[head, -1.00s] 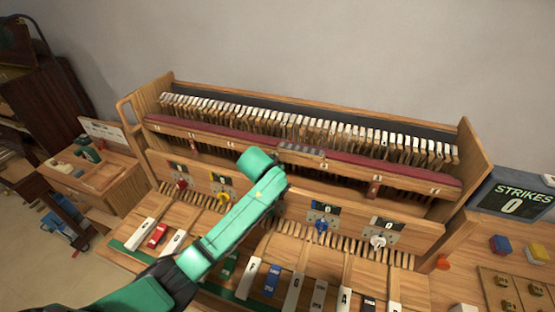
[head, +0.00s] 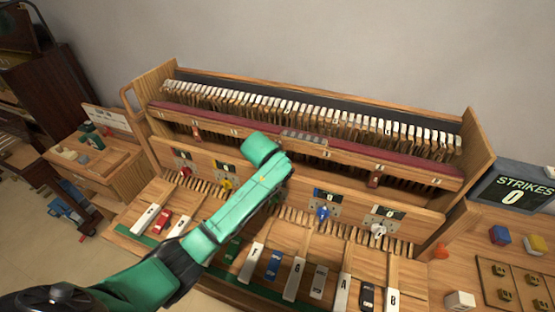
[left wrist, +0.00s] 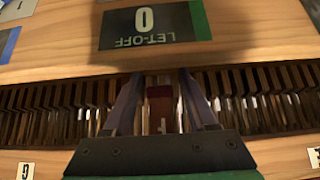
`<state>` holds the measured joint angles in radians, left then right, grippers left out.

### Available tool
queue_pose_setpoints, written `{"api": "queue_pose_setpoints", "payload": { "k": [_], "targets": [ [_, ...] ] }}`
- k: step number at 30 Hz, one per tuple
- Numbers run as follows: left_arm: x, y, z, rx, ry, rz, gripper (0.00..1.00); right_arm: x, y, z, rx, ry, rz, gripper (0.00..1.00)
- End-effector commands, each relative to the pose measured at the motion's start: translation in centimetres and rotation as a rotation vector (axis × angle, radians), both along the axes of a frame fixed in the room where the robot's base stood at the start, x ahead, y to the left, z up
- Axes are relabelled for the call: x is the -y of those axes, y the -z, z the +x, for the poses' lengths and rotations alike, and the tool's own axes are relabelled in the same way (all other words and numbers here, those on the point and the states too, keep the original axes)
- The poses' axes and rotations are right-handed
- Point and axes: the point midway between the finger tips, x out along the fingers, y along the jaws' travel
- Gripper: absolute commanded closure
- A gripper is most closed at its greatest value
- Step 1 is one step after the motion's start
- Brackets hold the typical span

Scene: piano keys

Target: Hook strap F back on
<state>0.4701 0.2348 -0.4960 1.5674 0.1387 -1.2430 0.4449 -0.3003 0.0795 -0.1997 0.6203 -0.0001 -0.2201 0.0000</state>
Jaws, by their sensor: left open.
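My left gripper (left wrist: 160,76) is open in the left wrist view, its two dark fingers pointing into the slot of the action. A dark red tab (left wrist: 159,92) with a paler strip below it shows between the fingers. I cannot tell whether it is strap F or whether the fingers touch it. In the head view my green left arm reaches over the keys to the action and hides this spot. The key marked F (head: 250,262) shows below the arm. My right gripper is out of view.
The red rail (head: 400,165) and the row of hammers (head: 310,118) run across above the slot. A LET-OFF display reading 0 (left wrist: 145,20) is close to my fingers. Coloured knobs, such as the blue one (head: 323,213), stick out of the front panel. A STRIKES display (head: 515,192) reads 0.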

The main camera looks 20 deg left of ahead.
Motion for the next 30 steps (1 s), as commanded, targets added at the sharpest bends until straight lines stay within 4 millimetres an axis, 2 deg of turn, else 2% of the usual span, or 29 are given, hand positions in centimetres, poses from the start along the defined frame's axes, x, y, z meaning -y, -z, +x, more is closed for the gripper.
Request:
{"api": "queue_pose_setpoints", "payload": {
  "k": [5,18,20,24,30],
  "targets": [
    [-0.1,-1.3,-1.1,0.003,0.001,-0.001,0.43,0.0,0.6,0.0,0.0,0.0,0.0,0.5],
    [-0.5,-9.5,-7.9,0.006,0.002,-0.001,0.43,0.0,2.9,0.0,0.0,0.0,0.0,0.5],
    [-0.5,-10.3,-8.5,0.005,0.002,-0.001,0.43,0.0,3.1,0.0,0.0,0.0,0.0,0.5],
    [-0.6,-11.1,-9.2,0.002,0.001,-0.001,0.43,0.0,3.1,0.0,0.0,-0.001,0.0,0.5],
    [-0.6,-11.2,-9.2,0.001,0.0,0.0,0.43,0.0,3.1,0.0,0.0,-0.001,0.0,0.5]
  ]
}}
